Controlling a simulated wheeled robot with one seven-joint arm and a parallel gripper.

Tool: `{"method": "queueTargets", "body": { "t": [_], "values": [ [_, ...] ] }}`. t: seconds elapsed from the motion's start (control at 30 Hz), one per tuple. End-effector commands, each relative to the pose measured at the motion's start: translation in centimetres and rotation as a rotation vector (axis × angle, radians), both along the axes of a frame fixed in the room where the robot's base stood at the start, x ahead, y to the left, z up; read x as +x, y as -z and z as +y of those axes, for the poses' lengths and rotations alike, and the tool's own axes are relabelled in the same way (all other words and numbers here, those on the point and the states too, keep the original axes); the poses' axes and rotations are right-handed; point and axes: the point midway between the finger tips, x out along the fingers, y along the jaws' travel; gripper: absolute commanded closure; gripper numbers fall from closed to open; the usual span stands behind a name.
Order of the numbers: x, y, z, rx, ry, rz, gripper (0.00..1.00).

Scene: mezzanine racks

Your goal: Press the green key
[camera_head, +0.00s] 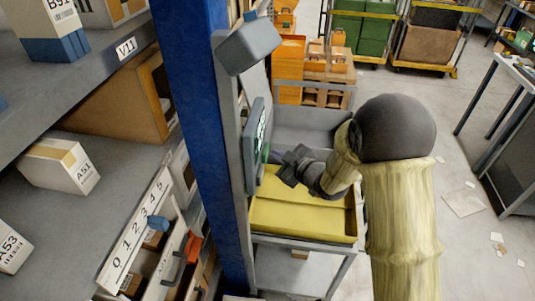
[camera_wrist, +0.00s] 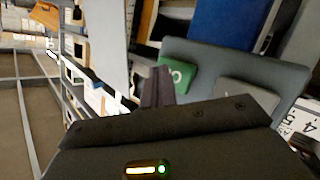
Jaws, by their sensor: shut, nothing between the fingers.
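The green key (camera_wrist: 180,76) is a block with a light round mark on a grey panel (camera_wrist: 285,76) in the wrist view. In the head view the panel (camera_head: 249,150) is fixed to a post and seen nearly edge-on, with a sliver of the green key (camera_head: 266,152) showing. My gripper (camera_head: 275,157) is shut and empty, its tips close to the panel at the key's height. In the wrist view my gripper (camera_wrist: 161,72) shows at the left edge of the green key and partly overlaps it. I cannot tell whether it touches.
A grey key (camera_wrist: 246,94) sits right of the green one. A yellow tray (camera_head: 300,218) on a cart lies below my gripper. A blue rack upright (camera_head: 200,120) and shelves with boxes stand at left. Open floor (camera_head: 470,235) lies to the right.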

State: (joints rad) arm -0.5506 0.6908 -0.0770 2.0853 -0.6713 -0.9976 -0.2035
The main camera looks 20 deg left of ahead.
Motion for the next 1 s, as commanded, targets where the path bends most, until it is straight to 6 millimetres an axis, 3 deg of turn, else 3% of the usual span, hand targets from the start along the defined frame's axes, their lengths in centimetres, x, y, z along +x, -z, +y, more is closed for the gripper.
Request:
{"method": "queueTargets", "body": {
  "t": [1.0],
  "values": [
    [-0.22,-0.02,0.92,0.001,0.000,0.000,1.00]
  ]
}}
